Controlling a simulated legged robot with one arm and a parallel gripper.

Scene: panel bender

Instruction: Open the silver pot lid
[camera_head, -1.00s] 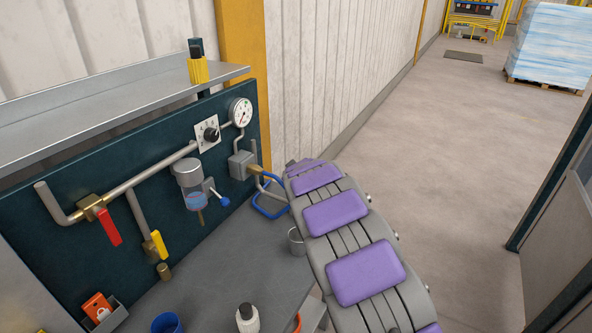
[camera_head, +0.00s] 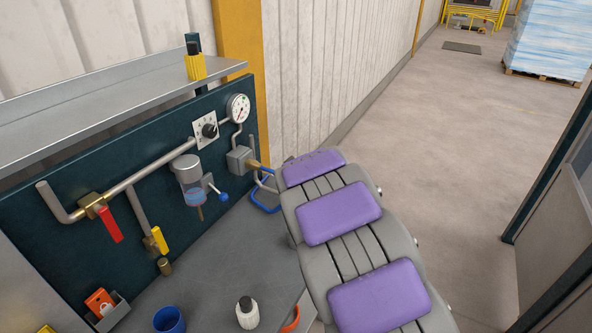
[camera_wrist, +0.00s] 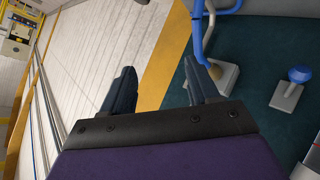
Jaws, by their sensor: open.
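My gripper (camera_wrist: 158,66) shows in the wrist view with its two dark fingers spread apart and nothing between them. In the head view my arm hides its fingers. A silver-topped pot with a clear bluish bowl (camera_head: 189,178) is mounted on the dark teal panel, left of my arm's end. A small silver cup on the bench is now hidden behind my arm. I cannot tell which of these is the task's pot, and I make out no separate lid. In the wrist view the right finger is close in the picture to a brass fitting (camera_wrist: 226,73).
The panel carries a gauge (camera_head: 238,108), a red lever (camera_head: 110,224) and a yellow lever (camera_head: 160,240). A blue knob (camera_wrist: 299,75) shows in the wrist view. A white bottle (camera_head: 247,313) and blue cup (camera_head: 169,321) stand on the bench. The floor (camera_head: 470,130) is open at right.

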